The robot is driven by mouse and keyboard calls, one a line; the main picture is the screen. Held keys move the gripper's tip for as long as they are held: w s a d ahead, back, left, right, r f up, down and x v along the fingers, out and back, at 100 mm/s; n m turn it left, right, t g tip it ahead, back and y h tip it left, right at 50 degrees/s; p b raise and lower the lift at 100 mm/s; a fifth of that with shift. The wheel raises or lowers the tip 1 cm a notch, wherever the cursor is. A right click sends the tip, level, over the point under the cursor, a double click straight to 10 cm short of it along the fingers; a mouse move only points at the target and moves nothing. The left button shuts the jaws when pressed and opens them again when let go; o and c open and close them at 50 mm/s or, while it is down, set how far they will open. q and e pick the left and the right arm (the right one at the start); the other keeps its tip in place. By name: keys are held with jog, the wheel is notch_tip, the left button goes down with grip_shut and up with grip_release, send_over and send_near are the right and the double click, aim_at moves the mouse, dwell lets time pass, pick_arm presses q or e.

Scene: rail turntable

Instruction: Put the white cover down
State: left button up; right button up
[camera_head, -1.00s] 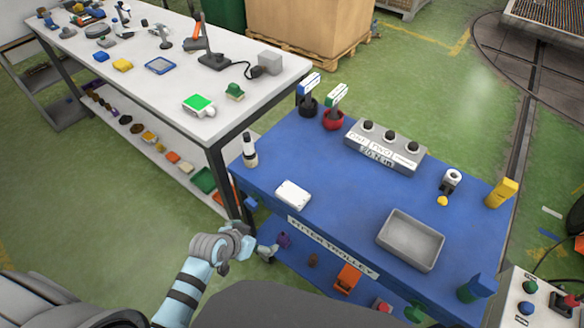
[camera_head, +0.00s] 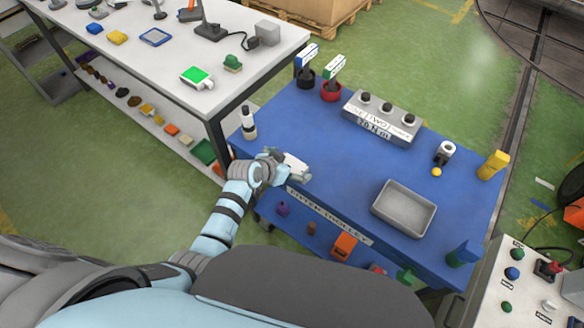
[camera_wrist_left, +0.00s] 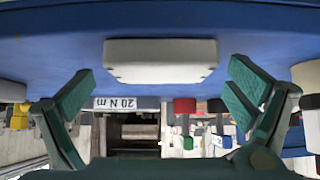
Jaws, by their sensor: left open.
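The white cover (camera_head: 297,162) lies on the blue trolley top (camera_head: 340,165) near its front left edge, partly hidden by my left gripper (camera_head: 288,170). In the left wrist view, which looks upside down, the white cover (camera_wrist_left: 160,60) rests against the blue surface. My left gripper (camera_wrist_left: 162,78) is open, with its green finger pads spread to either side of the cover. A visible gap separates each pad from it. My right gripper is not in view.
A grey tray (camera_head: 404,208) stands to the right on the trolley. A black-and-white bottle (camera_head: 248,122) is at the left edge. A grey box with black knobs (camera_head: 381,118) and red and black holders stand at the back. The trolley's middle is clear.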

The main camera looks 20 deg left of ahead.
pick_arm(q)
jog(key=shift+r, duration=0.1)
jog(key=c, duration=1.6)
